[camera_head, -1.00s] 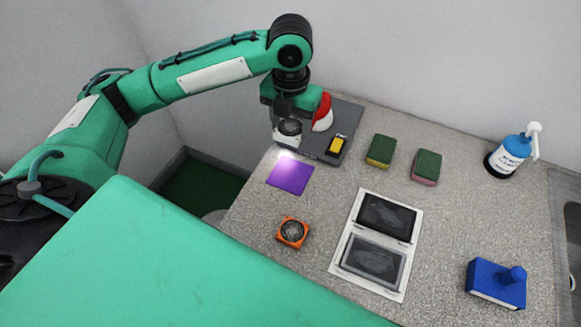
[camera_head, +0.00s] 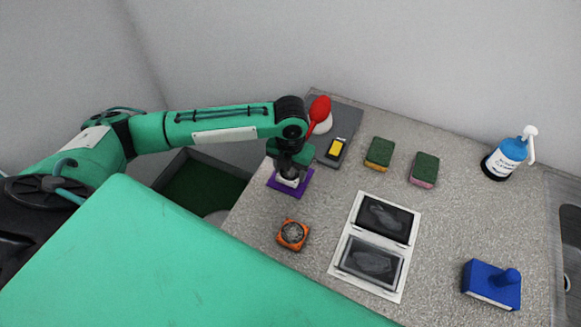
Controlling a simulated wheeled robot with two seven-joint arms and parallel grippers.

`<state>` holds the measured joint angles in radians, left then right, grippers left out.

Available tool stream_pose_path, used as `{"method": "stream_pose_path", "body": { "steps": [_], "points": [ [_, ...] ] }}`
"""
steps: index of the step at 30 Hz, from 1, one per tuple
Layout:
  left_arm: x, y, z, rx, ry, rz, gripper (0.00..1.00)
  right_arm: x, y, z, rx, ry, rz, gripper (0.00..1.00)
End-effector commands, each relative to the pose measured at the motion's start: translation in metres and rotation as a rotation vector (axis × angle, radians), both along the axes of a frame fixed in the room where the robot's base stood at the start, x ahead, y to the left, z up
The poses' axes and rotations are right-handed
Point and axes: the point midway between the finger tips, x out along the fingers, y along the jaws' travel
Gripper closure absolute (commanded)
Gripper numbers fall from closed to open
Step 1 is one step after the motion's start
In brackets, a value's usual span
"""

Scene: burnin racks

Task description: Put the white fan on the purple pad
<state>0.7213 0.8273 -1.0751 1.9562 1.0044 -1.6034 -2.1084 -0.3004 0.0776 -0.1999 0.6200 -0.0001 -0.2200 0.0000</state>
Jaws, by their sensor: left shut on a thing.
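My left gripper (camera_head: 288,176) is low over the purple pad (camera_head: 306,188) and is shut on the white fan (camera_head: 287,181). The fan is mostly hidden by the gripper; a pale part of it shows below the fingers, at the pad. I cannot tell whether the fan touches the pad. The purple pad lies flat near the table's left edge, partly covered by the gripper. My right gripper is not in view.
An orange fan (camera_head: 292,234) lies nearer.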

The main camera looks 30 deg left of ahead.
Motion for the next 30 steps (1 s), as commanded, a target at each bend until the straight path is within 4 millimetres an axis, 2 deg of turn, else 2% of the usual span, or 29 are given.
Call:
{"method": "stream_pose_path", "body": {
  "steps": [8,9,12,23,26,30],
  "points": [
    [0.0,0.0,-0.002,-0.001,0.0,0.0,0.69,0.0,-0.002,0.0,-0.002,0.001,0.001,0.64],
    [0.0,0.0,-0.002,-0.001,0.0,0.0,0.4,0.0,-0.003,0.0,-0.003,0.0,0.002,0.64],
    [0.0,0.0,-0.002,-0.001,0.0,0.0,0.24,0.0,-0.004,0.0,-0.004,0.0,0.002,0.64],
    [0.001,0.0,0.004,-0.001,-0.003,0.0,0.24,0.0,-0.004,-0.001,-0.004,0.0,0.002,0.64],
    [0.001,-0.001,0.017,-0.003,-0.004,0.0,0.24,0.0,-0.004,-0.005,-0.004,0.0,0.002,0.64],
    [0.002,0.0,0.046,-0.003,-0.007,-0.001,0.24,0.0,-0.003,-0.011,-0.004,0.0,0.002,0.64]
  ]
}}
